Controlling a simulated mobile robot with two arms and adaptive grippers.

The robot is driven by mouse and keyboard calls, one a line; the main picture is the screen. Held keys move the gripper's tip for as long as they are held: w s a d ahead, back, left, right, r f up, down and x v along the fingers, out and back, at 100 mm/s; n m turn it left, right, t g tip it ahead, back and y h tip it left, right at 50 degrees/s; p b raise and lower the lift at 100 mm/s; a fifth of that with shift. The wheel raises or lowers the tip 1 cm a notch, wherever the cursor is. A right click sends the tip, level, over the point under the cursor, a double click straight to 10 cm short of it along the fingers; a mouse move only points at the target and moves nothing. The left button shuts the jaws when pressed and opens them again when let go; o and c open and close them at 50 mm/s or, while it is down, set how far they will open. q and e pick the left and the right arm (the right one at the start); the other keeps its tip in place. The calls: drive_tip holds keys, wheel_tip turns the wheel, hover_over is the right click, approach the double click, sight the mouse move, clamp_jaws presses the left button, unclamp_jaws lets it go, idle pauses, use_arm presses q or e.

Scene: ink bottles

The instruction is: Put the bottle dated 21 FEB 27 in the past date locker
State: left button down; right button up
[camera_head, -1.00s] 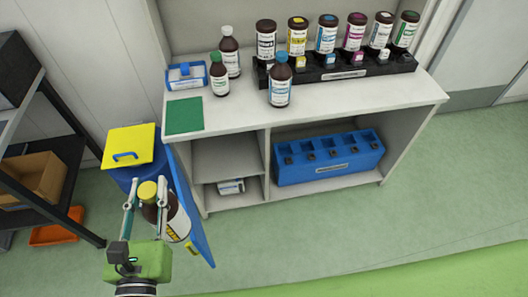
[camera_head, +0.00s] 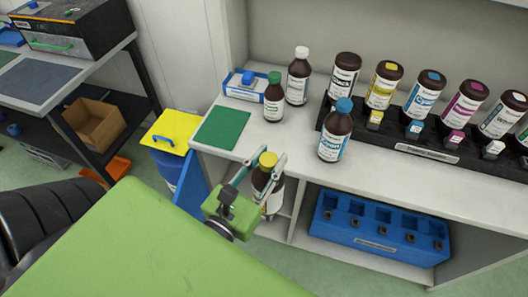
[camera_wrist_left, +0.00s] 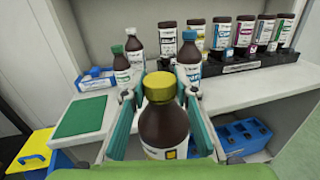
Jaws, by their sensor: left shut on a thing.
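My left gripper (camera_head: 266,172) is shut on a brown bottle with a yellow cap (camera_head: 268,160), upright in front of the counter's front edge. In the left wrist view the yellow-capped bottle (camera_wrist_left: 163,125) stands between the fingers, its label mostly cut off; no date can be read. My right gripper does not show. A blue-capped bottle (camera_head: 336,130), a green-capped bottle (camera_head: 274,97) and a white-capped bottle (camera_head: 298,77) stand on the counter. No locker marked for past dates can be made out.
A black rack (camera_head: 400,149) holds several bottles along the back. A green mat (camera_head: 222,128) lies bare at the counter's left. A yellow-lidded bin (camera_head: 172,132) stands left.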

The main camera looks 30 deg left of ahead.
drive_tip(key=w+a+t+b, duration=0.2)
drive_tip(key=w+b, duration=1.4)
use_arm(q)
drive_tip(key=w+a+f+n+y+b, duration=0.15)
drive_tip(key=a+f+b, duration=0.3)
drive_tip(key=f, duration=0.75)
drive_tip(key=w+a+f+y+b, duration=0.15)
drive_tip(key=a+f+b, duration=0.3)
drive_tip(key=f, duration=0.65)
drive_tip(key=w+a+f+n+y+b, duration=0.15)
drive_tip(key=a+f+b, duration=0.3)
drive_tip(key=f, duration=0.75)
drive_tip(key=f+p+x, duration=0.2)
drive_tip(key=x, duration=1.6)
drive_tip(key=shift+w+d+f+m+h, duration=0.2)
drive_tip(key=shift+w+d+m+h, duration=0.1)
drive_tip(key=shift+w+h, duration=0.15)
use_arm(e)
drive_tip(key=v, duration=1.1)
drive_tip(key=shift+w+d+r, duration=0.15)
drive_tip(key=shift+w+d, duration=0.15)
